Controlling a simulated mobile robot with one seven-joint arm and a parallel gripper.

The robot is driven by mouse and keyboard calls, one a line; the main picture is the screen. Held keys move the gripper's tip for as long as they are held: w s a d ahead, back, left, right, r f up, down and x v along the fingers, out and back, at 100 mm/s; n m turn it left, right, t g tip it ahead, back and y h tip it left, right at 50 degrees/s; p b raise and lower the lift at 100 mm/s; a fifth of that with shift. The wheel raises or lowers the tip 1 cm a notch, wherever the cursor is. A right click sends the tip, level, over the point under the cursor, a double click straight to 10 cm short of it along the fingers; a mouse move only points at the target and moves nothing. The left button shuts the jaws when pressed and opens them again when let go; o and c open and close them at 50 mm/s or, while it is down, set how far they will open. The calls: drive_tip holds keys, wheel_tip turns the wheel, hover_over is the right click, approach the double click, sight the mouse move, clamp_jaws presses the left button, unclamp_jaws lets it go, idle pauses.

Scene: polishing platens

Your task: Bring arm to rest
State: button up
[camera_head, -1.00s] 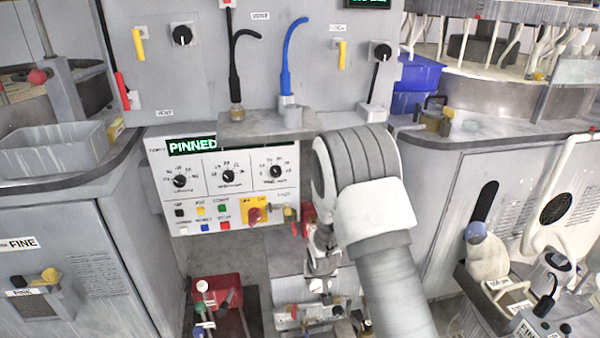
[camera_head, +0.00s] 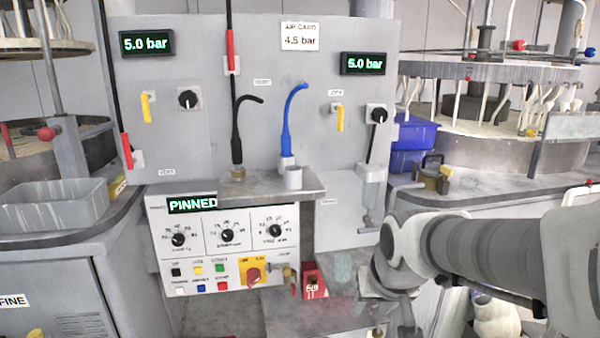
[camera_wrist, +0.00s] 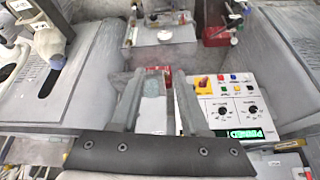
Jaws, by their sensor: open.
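My gripper (camera_wrist: 155,77) is open in the wrist view, with its two grey fingers apart. I see nothing held between them. A pale surface and a bit of a red box show beyond the fingers. The same panel shows upside down in the wrist view, right of the fingers.
A grey ledge (camera_head: 222,190) with a blue hose (camera_head: 289,118) and a small cup (camera_head: 293,178) projects above the panel. A red box (camera_head: 313,281) stands right of the panel. Blue bins (camera_head: 414,140) and platen machines flank the bay. A grey tub (camera_head: 52,205) sits at left.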

drive_tip(key=s+d+r, duration=0.2)
drive_tip(key=s+r, duration=0.2)
drive_tip(key=s, duration=0.9)
wheel_tip(320, 180, up, 16)
drive_tip(key=p, duration=1.6)
drive_tip(key=shift+s, duration=0.4)
